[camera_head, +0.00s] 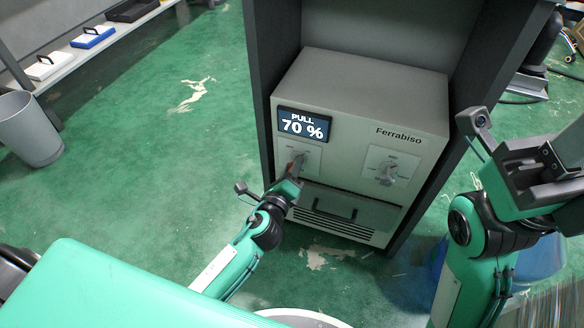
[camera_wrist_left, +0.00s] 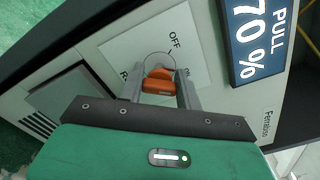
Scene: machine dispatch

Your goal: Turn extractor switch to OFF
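The extractor (camera_head: 362,108) is a light grey box marked Ferrabiso, standing in a dark cabinet. Its left switch plate carries an orange knob (camera_wrist_left: 158,82), with the word OFF above and to the right of it in the left wrist view. My left gripper (camera_head: 296,166) is at this switch and partly hides it in the head view. In the left wrist view its two fingers (camera_wrist_left: 160,88) stand on either side of the knob. Whether they press on it is not clear. My right gripper (camera_head: 550,165) is at the right, away from the panel; its fingers are unclear.
A display (camera_head: 303,125) reads PULL 70 %. A second switch (camera_head: 388,171) is on the right of the panel, clear of my arms. A drawer with a dark handle (camera_head: 330,204) is below. A bin (camera_head: 29,128) and a shelf (camera_head: 72,62) are far left. The green floor between is open.

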